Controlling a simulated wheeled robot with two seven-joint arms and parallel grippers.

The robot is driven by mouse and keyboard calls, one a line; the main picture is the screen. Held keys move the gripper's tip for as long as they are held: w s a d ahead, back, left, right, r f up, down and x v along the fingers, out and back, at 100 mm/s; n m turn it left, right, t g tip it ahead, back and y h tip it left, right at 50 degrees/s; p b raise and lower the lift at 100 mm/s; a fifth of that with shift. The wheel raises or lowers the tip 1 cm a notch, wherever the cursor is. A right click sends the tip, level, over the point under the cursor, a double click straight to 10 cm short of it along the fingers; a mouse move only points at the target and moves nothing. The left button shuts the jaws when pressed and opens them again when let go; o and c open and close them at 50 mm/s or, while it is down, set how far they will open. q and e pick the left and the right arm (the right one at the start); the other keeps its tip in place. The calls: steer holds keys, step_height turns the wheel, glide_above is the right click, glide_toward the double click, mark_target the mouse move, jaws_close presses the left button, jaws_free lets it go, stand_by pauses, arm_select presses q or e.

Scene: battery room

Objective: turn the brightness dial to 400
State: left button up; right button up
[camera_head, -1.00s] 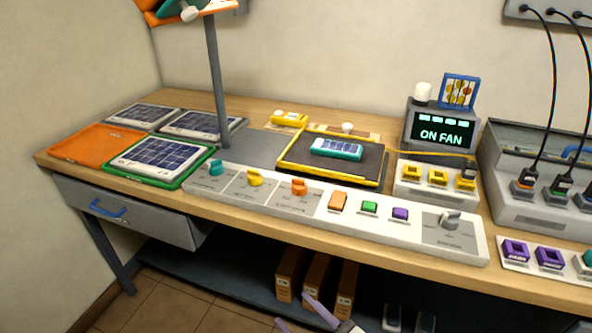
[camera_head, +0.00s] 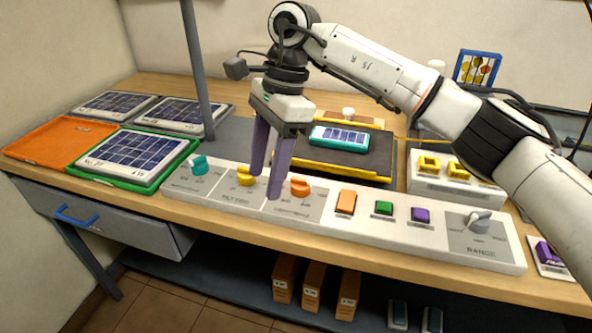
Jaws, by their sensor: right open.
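A white control panel (camera_head: 393,236) runs along the front of the bench. It carries a teal dial (camera_head: 199,165), a yellow dial (camera_head: 246,176), an orange dial (camera_head: 300,188) and a grey range dial (camera_head: 477,222). The small print under the orange dial looks like the brightness label, but it is blurred, and its setting cannot be read. My right gripper (camera_head: 265,185) points down over the panel with its two purple fingers apart and nothing between them. Its fingertips are between the yellow and orange dials, just left of the orange one. My left gripper is out of view.
Orange (camera_head: 346,202), green (camera_head: 384,208) and purple (camera_head: 420,215) buttons sit right of the orange dial. A grey lamp post (camera_head: 197,75) stands at left. A dark yellow-edged tray (camera_head: 367,171) with a small solar panel (camera_head: 339,138) lies behind. My right arm hides the display.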

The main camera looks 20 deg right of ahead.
mark_target(301, 179)
steer(key=w+d+r+h, duration=0.1)
steer(key=d, duration=0.1)
steer(key=w+d+r+h, duration=0.1)
steer(key=d, duration=0.2)
steer(key=d+r+t, duration=0.1)
steer(key=d+r, duration=0.1)
steer(key=shift+w+d+h, duration=0.2)
steer(key=shift+w+h, duration=0.2)
step_height(301, 179, down, 9)
steer(key=shift+a+f, duration=0.1)
steer(key=shift+f, duration=0.05)
steer(key=c, duration=1)
